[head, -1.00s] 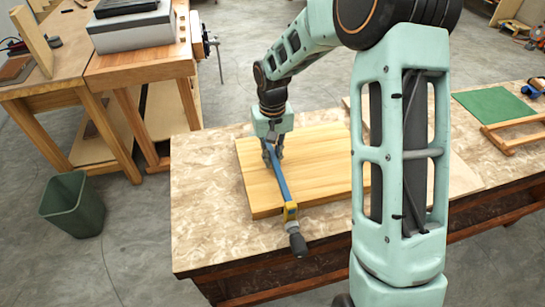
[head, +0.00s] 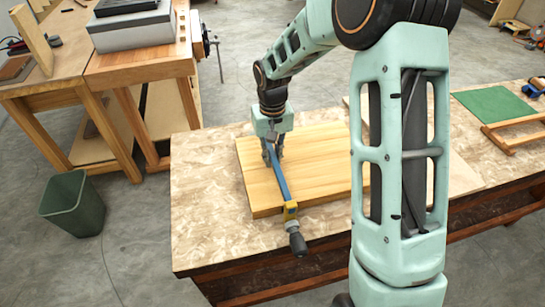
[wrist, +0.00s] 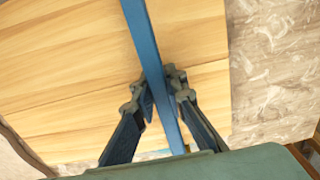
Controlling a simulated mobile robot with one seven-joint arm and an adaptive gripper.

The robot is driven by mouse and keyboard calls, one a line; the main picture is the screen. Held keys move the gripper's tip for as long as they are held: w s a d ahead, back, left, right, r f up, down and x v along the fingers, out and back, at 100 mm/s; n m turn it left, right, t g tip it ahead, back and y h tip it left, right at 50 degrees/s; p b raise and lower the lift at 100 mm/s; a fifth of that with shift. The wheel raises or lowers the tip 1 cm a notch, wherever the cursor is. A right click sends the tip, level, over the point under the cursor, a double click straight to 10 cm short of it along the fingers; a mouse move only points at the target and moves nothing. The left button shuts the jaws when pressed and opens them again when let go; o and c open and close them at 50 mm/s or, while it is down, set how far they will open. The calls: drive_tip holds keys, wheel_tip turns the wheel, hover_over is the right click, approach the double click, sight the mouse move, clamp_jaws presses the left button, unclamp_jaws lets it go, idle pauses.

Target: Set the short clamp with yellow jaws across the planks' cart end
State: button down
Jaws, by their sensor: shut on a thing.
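The clamp has a blue bar (head: 283,185), a yellow jaw (head: 290,209) and a dark handle (head: 297,242). It lies across the left part of the wooden planks (head: 320,174), its yellow jaw at their near edge and its handle beyond that edge. My gripper (head: 273,156) is shut on the blue bar, above the planks. In the wrist view the fingers (wrist: 160,95) stand on both sides of the blue bar (wrist: 150,45), with the planks (wrist: 70,60) below. The clamp's far end is hidden behind my gripper.
The planks lie on a speckled workbench (head: 205,220), which has bare room at the left. A green bin (head: 75,205) stands on the floor. A wooden bench (head: 135,68) carries a grey box (head: 135,30). A green mat (head: 497,106) lies at the right.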

drive_tip(key=c, duration=1.9)
unclamp_jaws()
drive_tip(key=shift+f, duration=0.1)
wheel_tip(320, 180, up, 12)
drive_tip(key=shift+r, duration=0.1)
drive_tip(key=shift+r, duration=0.1)
drive_tip(key=shift+r+p, duration=2.45)
drive_tip(key=shift+r, duration=0.45)
